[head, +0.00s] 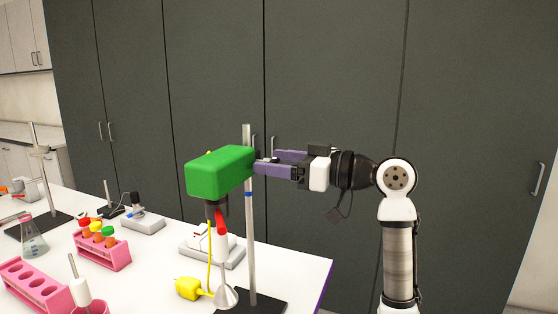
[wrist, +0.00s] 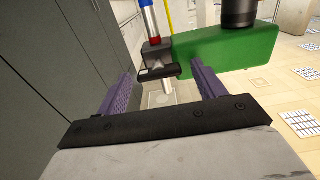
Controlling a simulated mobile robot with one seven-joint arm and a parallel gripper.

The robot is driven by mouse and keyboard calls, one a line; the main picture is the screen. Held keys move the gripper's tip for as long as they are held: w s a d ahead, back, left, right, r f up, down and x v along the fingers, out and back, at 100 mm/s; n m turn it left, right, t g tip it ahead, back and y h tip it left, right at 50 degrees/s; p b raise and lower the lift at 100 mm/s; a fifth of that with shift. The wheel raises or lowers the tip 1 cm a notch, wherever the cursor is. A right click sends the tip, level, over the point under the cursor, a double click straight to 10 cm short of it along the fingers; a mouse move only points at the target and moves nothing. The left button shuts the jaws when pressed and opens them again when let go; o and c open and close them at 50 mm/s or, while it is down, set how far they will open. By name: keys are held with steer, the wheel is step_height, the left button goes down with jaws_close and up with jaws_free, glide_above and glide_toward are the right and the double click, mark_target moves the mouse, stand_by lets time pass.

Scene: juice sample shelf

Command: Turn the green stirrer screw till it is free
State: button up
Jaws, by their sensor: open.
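The green stirrer (head: 220,172) is a boxy housing held high on a metal rod (head: 250,225). It also shows at the top right of the wrist view (wrist: 225,47). A black clamp piece (wrist: 155,52) sits beside it at the rod. A dark knob-like part, seemingly the screw (wrist: 158,70), faces my gripper. My gripper (head: 265,161) is level with the stirrer, to its right and close to the rod. Its two purple fingers are spread in the wrist view (wrist: 163,78), with the knob-like part between their tips. I cannot tell whether they touch it.
Below, the white table holds pink racks (head: 103,250), a conical flask (head: 33,242), a yellow object (head: 188,288) and a white device (head: 212,250). Another rod stand (head: 40,170) is at the left. Dark cabinets (head: 330,80) stand behind.

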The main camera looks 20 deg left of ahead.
steer(key=c, duration=1)
steer(key=shift+n+b, duration=0.3)
steer(key=shift+s+f+n+b, duration=0.1)
steer(key=shift+n+b, duration=2.05)
steer(key=shift+n, duration=2.15)
steer(key=shift+s+f+n+b, duration=0.1)
steer(key=shift+n+b, duration=2)
steer(key=shift+n, duration=2.2)
